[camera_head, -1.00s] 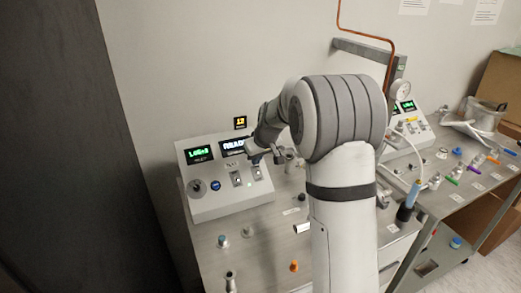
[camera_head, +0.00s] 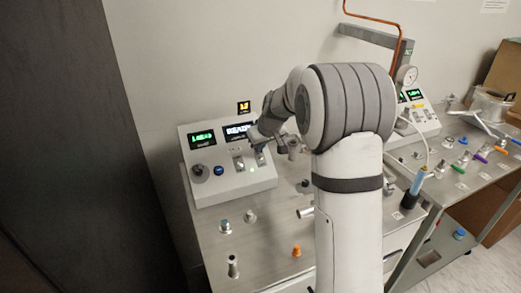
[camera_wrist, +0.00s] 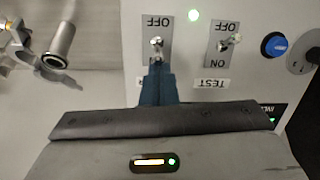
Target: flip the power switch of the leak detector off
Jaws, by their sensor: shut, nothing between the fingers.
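The leak detector (camera_head: 235,188) is a light grey sloped console on a metal bench, with lit screens and two toggle switches. In the wrist view the panel appears upside down. The left switch there (camera_wrist: 157,43) has OFF above and ON below. Its name label is hidden behind my gripper. The other switch (camera_wrist: 232,41) is labelled TEST. My gripper (camera_wrist: 157,68) is shut and empty, its dark blue fingertips just below the left switch's lever on the ON side. Contact is unclear. In the head view my gripper (camera_head: 257,142) is at the console's right side.
A blue button (camera_wrist: 274,44) and a round grey knob (camera_wrist: 300,60) sit beside the TEST switch. A metal pipe fitting (camera_wrist: 60,45) stands beside the console. Small fittings and an orange part (camera_head: 296,251) lie on the bench. A second instrument (camera_head: 424,122) stands at right.

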